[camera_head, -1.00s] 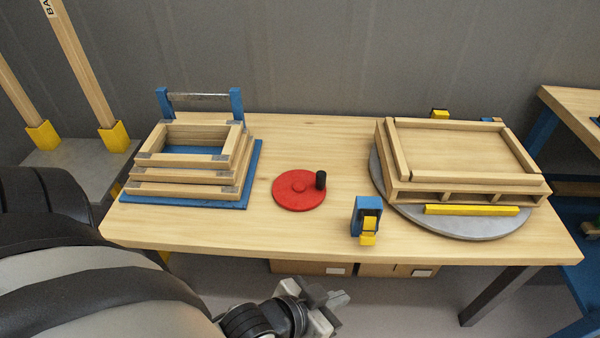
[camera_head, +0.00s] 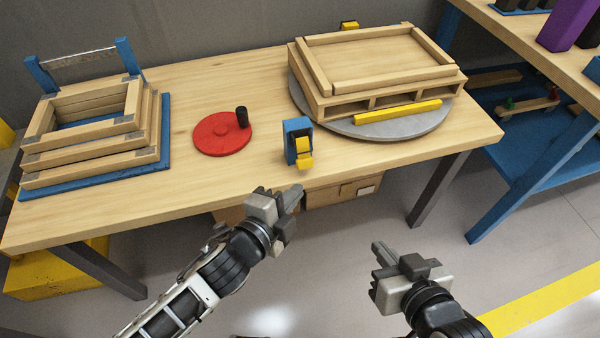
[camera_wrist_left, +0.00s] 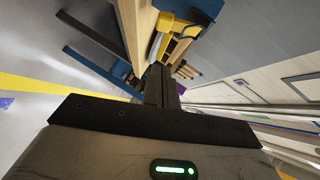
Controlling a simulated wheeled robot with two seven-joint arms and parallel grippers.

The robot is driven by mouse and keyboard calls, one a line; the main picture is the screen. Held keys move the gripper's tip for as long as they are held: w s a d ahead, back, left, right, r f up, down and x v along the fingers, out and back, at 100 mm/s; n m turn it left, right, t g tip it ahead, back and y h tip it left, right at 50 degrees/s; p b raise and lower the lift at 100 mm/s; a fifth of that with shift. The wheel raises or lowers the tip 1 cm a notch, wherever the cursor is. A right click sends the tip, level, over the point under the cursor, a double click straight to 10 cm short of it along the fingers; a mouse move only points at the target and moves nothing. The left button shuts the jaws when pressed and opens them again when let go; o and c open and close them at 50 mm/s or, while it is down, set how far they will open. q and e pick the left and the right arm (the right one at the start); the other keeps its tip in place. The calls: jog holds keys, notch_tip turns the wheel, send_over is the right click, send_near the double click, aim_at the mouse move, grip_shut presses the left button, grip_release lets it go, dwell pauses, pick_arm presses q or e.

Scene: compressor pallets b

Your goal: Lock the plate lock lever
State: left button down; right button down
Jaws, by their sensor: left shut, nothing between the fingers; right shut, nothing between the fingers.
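A blue bracket (camera_head: 291,138) with a yellow lever (camera_head: 303,155) stands at the front edge of the wooden table, left of the round grey plate (camera_head: 442,122). The yellow lever sticks out toward the table's front. My right gripper (camera_head: 380,255) is shut and empty, out over the floor in front of the table.
A wooden pallet frame (camera_head: 380,60) sits on the round plate, with a yellow bar (camera_head: 398,112) along its front. A red disc with a black knob (camera_head: 222,135) lies left of the bracket. Stacked wooden frames (camera_head: 90,150) stand at the left. Cardboard boxes (camera_head: 335,192) are under the table.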

aim_at(310, 163)
pick_arm(q)
jog(key=shift+w+d+f+b, duration=0.2)
jog(key=shift+w+f, duration=0.3)
jog(key=shift+w, duration=0.8)
jog(key=shift+w+d+f+b, duration=0.2)
jog(key=shift+w+f, duration=0.3)
jog(key=shift+w, duration=0.85)
jog(key=shift+w+d+f+b, duration=0.2)
jog(key=shift+w+f, duration=0.3)
jog(key=shift+w, duration=0.8)
pick_arm(e)
jog(key=shift+f, duration=0.25)
